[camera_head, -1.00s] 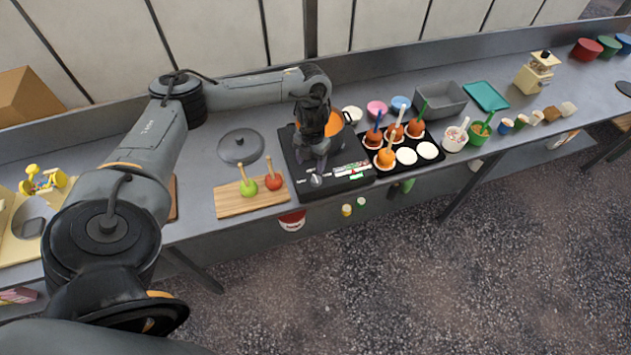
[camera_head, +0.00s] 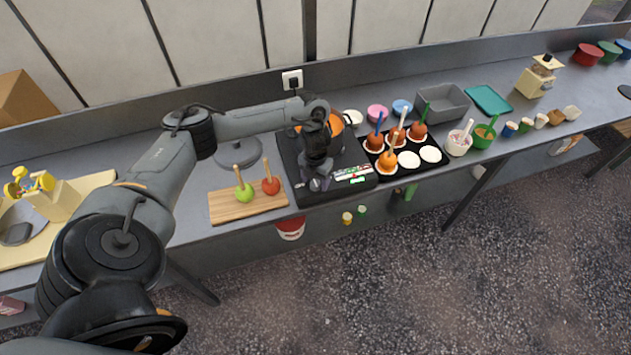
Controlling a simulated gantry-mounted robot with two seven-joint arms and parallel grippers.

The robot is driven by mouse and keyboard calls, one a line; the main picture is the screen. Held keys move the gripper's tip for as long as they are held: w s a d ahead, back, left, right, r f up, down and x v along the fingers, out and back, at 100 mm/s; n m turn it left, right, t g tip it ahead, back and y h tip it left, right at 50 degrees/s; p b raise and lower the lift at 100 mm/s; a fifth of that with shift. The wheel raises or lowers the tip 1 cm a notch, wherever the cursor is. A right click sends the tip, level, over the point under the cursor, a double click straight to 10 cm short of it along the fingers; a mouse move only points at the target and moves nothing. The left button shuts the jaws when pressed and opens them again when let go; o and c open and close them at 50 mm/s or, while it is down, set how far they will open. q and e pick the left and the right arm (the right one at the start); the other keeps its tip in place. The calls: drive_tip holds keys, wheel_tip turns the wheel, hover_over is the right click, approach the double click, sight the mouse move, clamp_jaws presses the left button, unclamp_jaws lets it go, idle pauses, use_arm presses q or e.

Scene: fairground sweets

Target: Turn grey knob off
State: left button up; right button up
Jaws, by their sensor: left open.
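The grey knob (camera_head: 317,184) is on the front of a black cooker (camera_head: 291,165), at its front left. My left gripper (camera_head: 318,178) points down at the knob, with its open fingertips at or just over it. The fingers cover much of the knob, so I cannot tell its turn angle or whether the fingers touch it. An orange-filled pot (camera_head: 337,124) sits on the cooker, partly hidden behind my left wrist. My right gripper is not in view.
A wooden board (camera_head: 222,208) with two apples on sticks lies left of the cooker. A black tray (camera_head: 432,168) with coated apples stands to its right. A grey lid (camera_head: 228,157) lies behind my left forearm.

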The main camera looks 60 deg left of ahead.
use_arm(q)
drive_tip(key=shift+f, duration=0.1)
drive_tip(key=c, duration=1.1)
drive_tip(key=shift+o, duration=0.2)
drive_tip(key=shift+r+n+p, duration=0.2)
drive_tip(key=shift+n+p, duration=1.1)
drive_tip(key=shift+p, duration=0.1)
drive_tip(key=n+p, duration=0.3)
drive_tip(key=n, duration=0.1)
drive_tip(key=shift+n+p, duration=0.3)
drive_tip(key=shift+p, duration=0.05)
drive_tip(key=n+p, duration=0.3)
drive_tip(key=n, duration=0.1)
drive_tip(key=shift+f+n+p, duration=0.15)
drive_tip(key=shift+n+p, duration=0.75)
drive_tip(key=shift+n, duration=0.5)
drive_tip(key=o, duration=1.1)
drive_tip(key=shift+c, duration=0.2)
